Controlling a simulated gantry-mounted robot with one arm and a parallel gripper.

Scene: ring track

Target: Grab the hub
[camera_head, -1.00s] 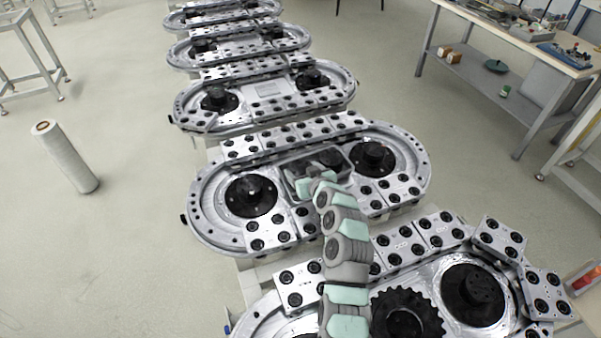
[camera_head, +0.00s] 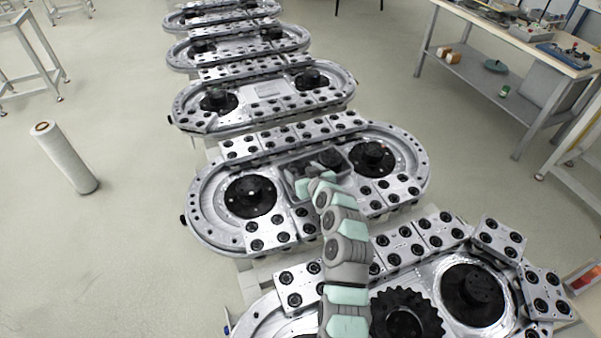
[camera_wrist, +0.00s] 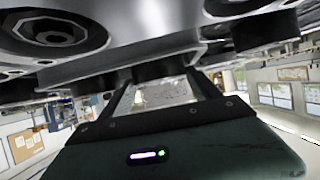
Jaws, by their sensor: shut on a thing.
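My gripper (camera_wrist: 162,84) shows in the wrist view with its two fingers reaching up to a dark piece. It is shut on this piece, which I take to be the hub (camera_wrist: 163,68); only part of it shows. In the head view my arm reaches over a grey tray (camera_head: 287,182) in the middle of the second ring track (camera_head: 205,215). Dark parts (camera_head: 328,158) show in the tray behind my wrist. My fingertips are hidden there.
Black round hubs (camera_head: 250,196) (camera_head: 373,158) stand at both ends of this track. Carriage plates with black rollers (camera_head: 268,232) line its edges. A nearer track with a toothed black wheel (camera_head: 405,315) lies in front. A workbench (camera_head: 520,35) stands at the right.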

